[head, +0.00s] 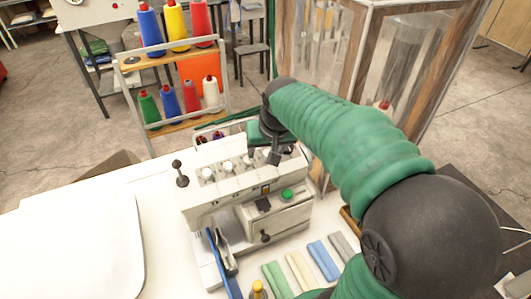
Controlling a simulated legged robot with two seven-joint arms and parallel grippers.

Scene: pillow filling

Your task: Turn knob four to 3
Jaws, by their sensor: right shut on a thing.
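A white sewing machine (225,206) stands on the white table. A row of white knobs runs along its top: one at the left (207,174), one beside it (228,166), and one further right (247,159). My right gripper (273,157) reaches down from above at the right end of this row. It is shut on the knob there, which it mostly hides. The number on that knob cannot be read. My right arm is green and dark grey and covers the area right of the machine. My left gripper is not in view.
A rack (178,90) with several thread spools stands behind the machine. Green, cream, blue and grey bars (323,261) lie in front on the table. A glass-sided wooden case stands behind my right arm. The table's left side holds a white panel (75,245).

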